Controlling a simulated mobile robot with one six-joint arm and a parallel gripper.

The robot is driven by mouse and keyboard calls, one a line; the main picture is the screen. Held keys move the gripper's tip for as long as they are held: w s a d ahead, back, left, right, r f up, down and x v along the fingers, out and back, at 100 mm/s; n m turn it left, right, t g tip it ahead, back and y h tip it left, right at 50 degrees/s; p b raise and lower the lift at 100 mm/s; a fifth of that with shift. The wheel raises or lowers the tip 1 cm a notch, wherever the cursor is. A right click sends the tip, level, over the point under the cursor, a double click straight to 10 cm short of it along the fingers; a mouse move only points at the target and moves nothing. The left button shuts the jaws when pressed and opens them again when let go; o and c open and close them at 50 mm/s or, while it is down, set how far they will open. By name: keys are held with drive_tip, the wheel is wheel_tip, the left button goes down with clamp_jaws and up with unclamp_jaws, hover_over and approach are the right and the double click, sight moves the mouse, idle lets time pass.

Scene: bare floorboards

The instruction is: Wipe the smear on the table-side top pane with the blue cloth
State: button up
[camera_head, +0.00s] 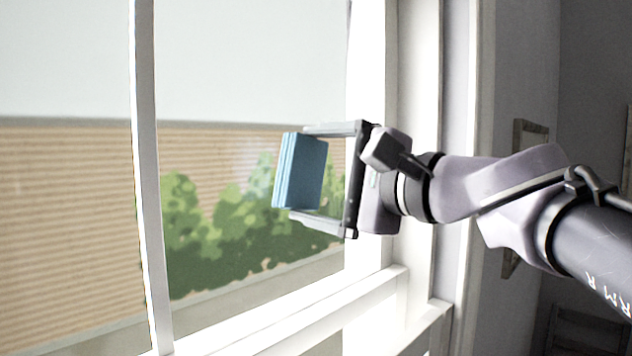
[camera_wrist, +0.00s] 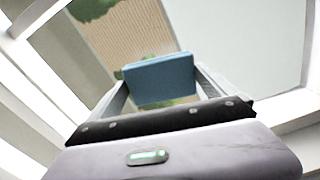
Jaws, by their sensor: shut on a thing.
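The blue cloth (camera_head: 300,171) is a folded pad, held upright between the fingers of my gripper (camera_head: 318,172) in front of the window. In the wrist view the cloth (camera_wrist: 160,78) sits between the two fingertips. My gripper is shut on it. The right-hand window pane (camera_head: 225,140) lies behind the cloth; whether the cloth touches the glass I cannot tell. A faint pale smear (camera_head: 250,160) seems to show on this pane, just left of the cloth. Part of the pane is hidden behind the cloth and gripper.
A white vertical bar (camera_head: 146,180) divides this pane from another pane (camera_head: 65,200) at the left. A white sash rail and sill (camera_head: 290,318) run below. The white window frame (camera_head: 412,130) stands close behind my wrist. A picture frame (camera_head: 520,190) hangs at the right.

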drive_tip(key=shift+s+d, duration=0.45)
drive_tip(key=shift+d, duration=0.05)
drive_tip(key=shift+b+v, duration=0.65)
drive_tip(key=shift+v, duration=0.95)
drive_tip(key=shift+w, duration=0.1)
drive_tip(key=shift+a, duration=0.1)
